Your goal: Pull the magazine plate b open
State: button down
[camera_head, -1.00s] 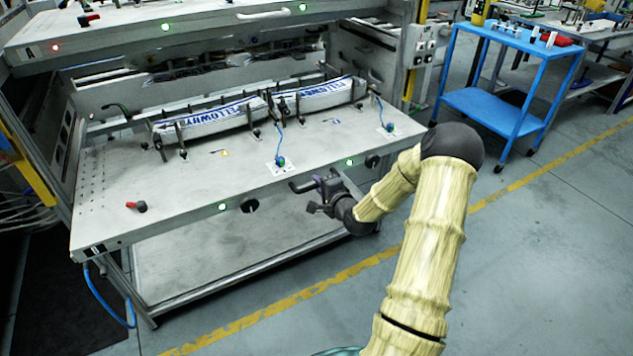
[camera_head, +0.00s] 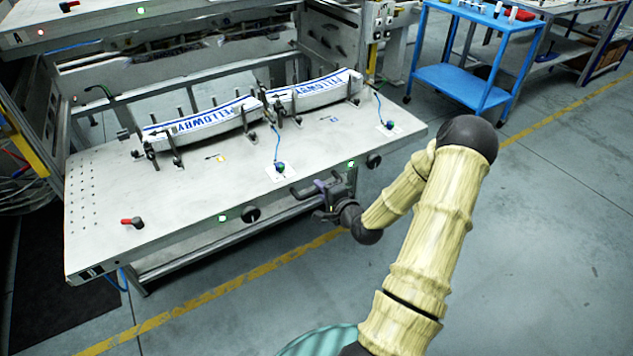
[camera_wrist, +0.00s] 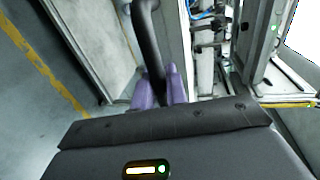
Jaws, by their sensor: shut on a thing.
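The magazine plate b (camera_head: 180,200) is a light grey slab pulled well out of the rack in the head view. Two stacks of blue-and-white labels, one left (camera_head: 205,124) and one right (camera_head: 315,92), lie on it between dark posts. A dark bar handle (camera_head: 304,191) is at the plate's front edge. My gripper (camera_head: 322,190) is at this handle, right of the middle of the front edge. In the wrist view the purple fingers (camera_wrist: 160,88) are shut around the dark handle bar (camera_wrist: 148,45). The exact contact is partly hidden.
An upper plate (camera_head: 120,12) of the rack is above and behind. A red-and-black knob (camera_head: 133,223) sits on plate b at the left. A blue trolley (camera_head: 470,80) stands at the back right. The grey floor (camera_head: 540,250) in front and right is clear.

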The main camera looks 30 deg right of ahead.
jog(key=shift+s+f, duration=0.1)
jog(key=shift+s, duration=0.35)
jog(key=c, duration=1.5)
grip_release()
jog(key=shift+w, duration=0.2)
jog(key=shift+a, duration=0.1)
jog(key=p+v, duration=0.7)
jog(key=v, duration=1)
jog(key=shift+s, duration=0.2)
